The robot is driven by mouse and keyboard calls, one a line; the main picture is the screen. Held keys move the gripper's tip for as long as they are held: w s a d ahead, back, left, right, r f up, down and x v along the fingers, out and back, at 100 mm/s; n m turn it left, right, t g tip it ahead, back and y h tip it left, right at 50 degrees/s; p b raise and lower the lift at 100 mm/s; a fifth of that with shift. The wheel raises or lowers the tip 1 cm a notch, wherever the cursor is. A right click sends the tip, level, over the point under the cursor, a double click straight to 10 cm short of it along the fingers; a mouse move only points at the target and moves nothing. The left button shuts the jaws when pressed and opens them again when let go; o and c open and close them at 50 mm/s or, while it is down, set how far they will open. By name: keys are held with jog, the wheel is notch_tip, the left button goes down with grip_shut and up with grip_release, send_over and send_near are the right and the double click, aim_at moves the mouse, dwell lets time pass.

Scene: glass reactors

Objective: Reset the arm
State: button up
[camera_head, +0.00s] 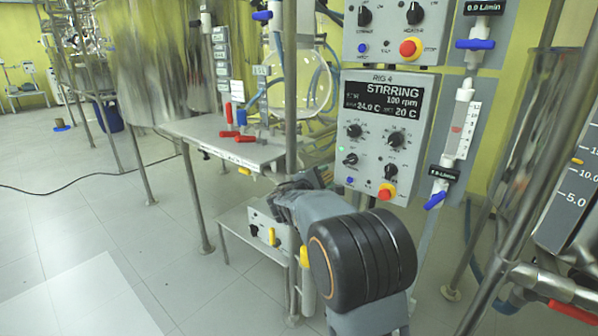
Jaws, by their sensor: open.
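My arm shows at the lower middle, with a large black rounded joint and a grey link reaching up and to the left.
A control panel (388,135) reading STIRRING stands just behind my arm. A metal bench (205,138) with red and blue valves is to the left, beside a round glass vessel (300,82). Steel frame tubes (505,215) stand at right. Floor at lower left is clear.

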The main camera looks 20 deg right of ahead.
jog(key=s+a+r+m+g+y+p, duration=0.3)
jog(key=s+r+m+g+y+p, duration=0.15)
jog(key=s+r+p, duration=1.1)
jog(key=s+a+r+m+y+p, duration=0.3)
jog(key=s+a+r+y+p, duration=0.2)
jog(key=a+p, duration=0.3)
jog(key=s+a+r+m+y+p, duration=0.4)
jog(key=s+a+r+y+p, duration=0.2)
jog(key=p, duration=1)
jog(key=shift+s+a+r, duration=0.25)
jog(key=shift+s+a, duration=0.4)
jog(key=shift+a, duration=0.4)
